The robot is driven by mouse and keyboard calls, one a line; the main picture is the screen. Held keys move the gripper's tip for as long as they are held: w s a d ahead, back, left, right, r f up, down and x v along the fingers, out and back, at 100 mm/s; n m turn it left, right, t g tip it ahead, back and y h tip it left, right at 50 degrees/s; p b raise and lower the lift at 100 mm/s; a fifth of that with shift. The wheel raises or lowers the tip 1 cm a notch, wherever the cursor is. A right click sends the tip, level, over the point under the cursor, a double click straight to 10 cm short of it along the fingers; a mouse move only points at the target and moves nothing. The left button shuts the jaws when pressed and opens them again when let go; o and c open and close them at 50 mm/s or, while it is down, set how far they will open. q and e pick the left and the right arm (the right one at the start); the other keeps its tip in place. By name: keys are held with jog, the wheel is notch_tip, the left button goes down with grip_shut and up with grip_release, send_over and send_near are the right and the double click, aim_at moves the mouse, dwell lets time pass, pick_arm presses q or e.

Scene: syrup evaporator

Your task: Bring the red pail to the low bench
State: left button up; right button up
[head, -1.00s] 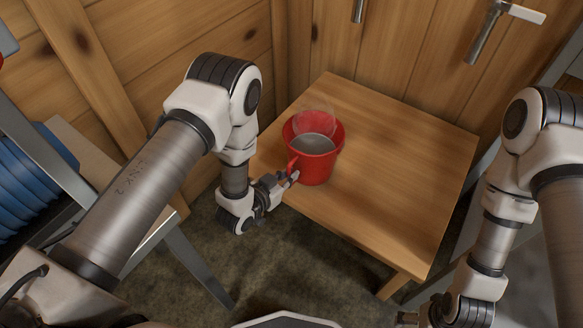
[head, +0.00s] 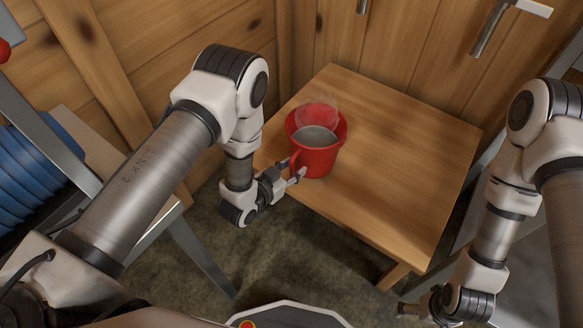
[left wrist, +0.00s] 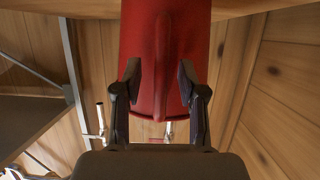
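The red pail (head: 319,161) stands upright on the low wooden bench (head: 390,165), near its left edge. Something grey shows inside the pail, with a pale, see-through patch over its far rim. My left gripper (head: 297,175) is at the pail's handle side, at the bench's left edge. In the left wrist view, its two fingers (left wrist: 160,85) are spread apart. The pail (left wrist: 190,35) is right in front of them, its handle ridge between them with a gap on each side. My right gripper (head: 415,309) is low at the bottom right, small and partly hidden by its own arm.
Wooden walls stand behind and left of the bench, with metal handles (head: 490,28) on the back one. A blue ribbed object (head: 35,170) and a grey metal frame (head: 200,255) are at the left. The bench top is clear right of the pail.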

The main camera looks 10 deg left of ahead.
pick_arm(q)
notch_tip(320, 180, up, 10)
dwell(0.4)
